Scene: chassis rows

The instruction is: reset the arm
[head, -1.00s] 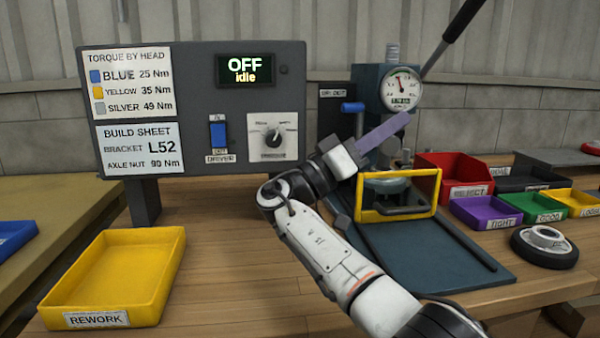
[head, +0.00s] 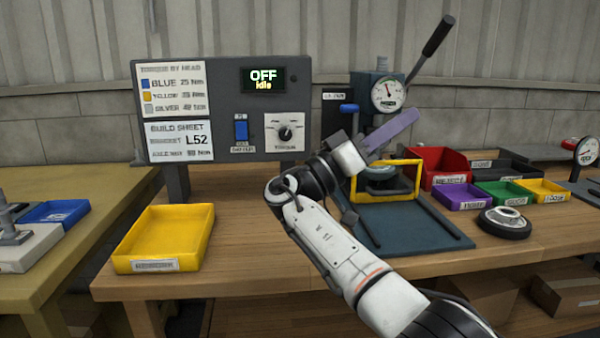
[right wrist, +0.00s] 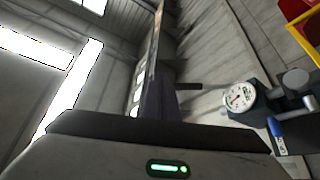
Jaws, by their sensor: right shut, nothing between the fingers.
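My right arm reaches up from the lower right of the head view. Its gripper (head: 392,133) shows as purple-grey fingers, shut and empty, pointing right and a little up in front of the press. In the right wrist view the fingers (right wrist: 158,92) stand closed together against the wall and ceiling. The fingers overlap the press (head: 366,88) in the picture; I cannot tell how far apart they are. My left gripper is not in view.
The press has a dial gauge (head: 388,93), a raised black lever (head: 437,36) and a yellow guard frame (head: 386,196). Left stand a control panel (head: 222,92) reading OFF idle and a yellow rework tray (head: 163,240). Right are a red bin (head: 441,160), small bins and a wheel (head: 505,222).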

